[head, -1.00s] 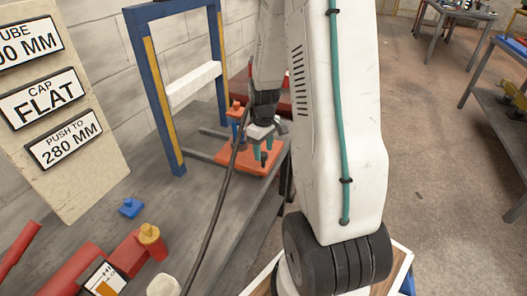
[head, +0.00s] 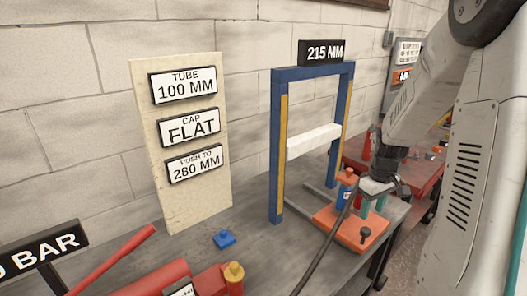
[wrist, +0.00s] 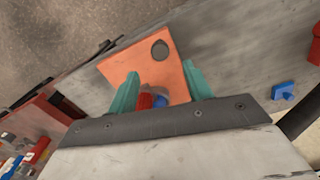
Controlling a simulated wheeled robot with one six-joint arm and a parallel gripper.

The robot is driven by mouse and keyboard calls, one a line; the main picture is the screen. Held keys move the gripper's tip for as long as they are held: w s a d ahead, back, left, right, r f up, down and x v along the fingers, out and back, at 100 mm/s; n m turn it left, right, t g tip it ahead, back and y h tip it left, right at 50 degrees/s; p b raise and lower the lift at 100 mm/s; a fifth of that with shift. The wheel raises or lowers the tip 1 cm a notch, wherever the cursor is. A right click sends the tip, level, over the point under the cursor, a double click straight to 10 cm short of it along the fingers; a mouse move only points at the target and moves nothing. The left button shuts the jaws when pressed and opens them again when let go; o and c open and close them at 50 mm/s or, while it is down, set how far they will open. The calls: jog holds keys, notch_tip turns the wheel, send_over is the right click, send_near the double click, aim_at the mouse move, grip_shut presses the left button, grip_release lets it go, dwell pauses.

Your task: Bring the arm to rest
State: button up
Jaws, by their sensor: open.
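My gripper (head: 374,203) is open, with its teal fingers low over the orange plate (head: 336,226) at the right end of the grey bench. In the wrist view, my gripper (wrist: 161,92) has its fingers apart, with the orange plate (wrist: 175,58) beyond them. A small red piece (wrist: 146,101) and a blue piece (wrist: 161,102) show near the palm between the fingers. Nothing is clearly gripped. A blue bottle-like piece with an orange top (head: 346,188) stands close on the left of my gripper in the head view. My arm runs up to the right.
A blue press frame (head: 277,150) with a white crossbar stands left of my gripper, marked 215 MM. A sign board (head: 150,120) reads tube 100 MM, cap flat, push to 280 MM. A blue block (head: 224,239) and red tubes lie front left. A red table (head: 418,172) stands behind.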

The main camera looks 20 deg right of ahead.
jog(key=shift+s, duration=0.1)
jog(key=s+a+r, duration=0.8)
jog(key=s+a, duration=0.1)
jog(key=a, duration=0.3)
jog(key=s+a+r+m+t, duration=0.1)
jog(key=s+a+r, duration=0.8)
jog(key=a, duration=0.3)
jog(key=shift+s+a+r, duration=0.3)
jog(key=shift+d, duration=0.1)
